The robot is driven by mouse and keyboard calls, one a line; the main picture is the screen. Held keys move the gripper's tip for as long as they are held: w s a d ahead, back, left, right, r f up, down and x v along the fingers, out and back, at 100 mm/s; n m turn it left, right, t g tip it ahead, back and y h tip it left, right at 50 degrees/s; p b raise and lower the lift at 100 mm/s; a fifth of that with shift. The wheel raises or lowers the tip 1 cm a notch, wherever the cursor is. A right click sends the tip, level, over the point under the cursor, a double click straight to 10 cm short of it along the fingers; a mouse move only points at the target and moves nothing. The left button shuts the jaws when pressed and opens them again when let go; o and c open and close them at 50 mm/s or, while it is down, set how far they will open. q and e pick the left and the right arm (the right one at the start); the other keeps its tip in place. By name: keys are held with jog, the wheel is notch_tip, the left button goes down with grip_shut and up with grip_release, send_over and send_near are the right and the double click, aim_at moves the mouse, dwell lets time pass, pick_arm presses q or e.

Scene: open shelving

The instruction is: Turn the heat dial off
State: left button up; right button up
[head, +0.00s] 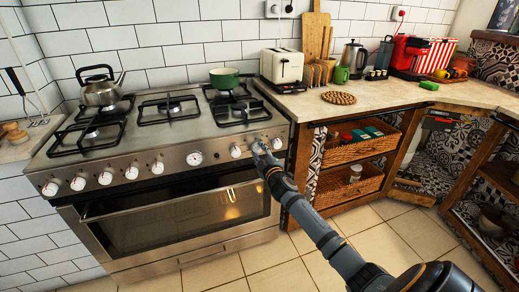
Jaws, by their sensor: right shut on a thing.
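The steel stove (215,165) stands at the left, with a row of white heat dials along its front panel. My right gripper (258,149) reaches in from the lower right and is shut on a heat dial near the right end of the panel. The gripper's fingers mostly hide that dial, so I cannot tell its angle. One white dial (236,151) shows just left of the gripper, and another (277,143) just right of it. My left gripper is not in view.
A kettle (100,90) and a green pot (224,78) stand on the hob. The oven door handle (160,202) runs below the dials. A toaster (282,66) stands on the counter at the right, above shelves with wicker baskets (350,185). The tiled floor in front is clear.

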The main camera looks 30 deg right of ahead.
jog(key=n+p, duration=0.1)
jog(key=n, duration=0.1)
jog(key=shift+n, duration=0.4)
jog(key=n+p, duration=0.1)
jog(key=n, duration=0.3)
jog(key=shift+n+p, duration=0.3)
jog(key=shift+p, duration=0.1)
jog(key=n+p, duration=0.1)
jog(key=n, duration=0.4)
jog(key=shift+p, duration=0.35)
jog(key=n, duration=0.3)
jog(key=shift+n+p, duration=0.4)
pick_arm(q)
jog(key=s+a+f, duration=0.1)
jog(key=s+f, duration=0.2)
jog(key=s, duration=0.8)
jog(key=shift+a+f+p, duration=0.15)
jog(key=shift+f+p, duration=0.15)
pick_arm(e)
jog(key=shift+n, duration=1.4)
jog(key=o, duration=0.9)
jog(key=shift+o, duration=1.4)
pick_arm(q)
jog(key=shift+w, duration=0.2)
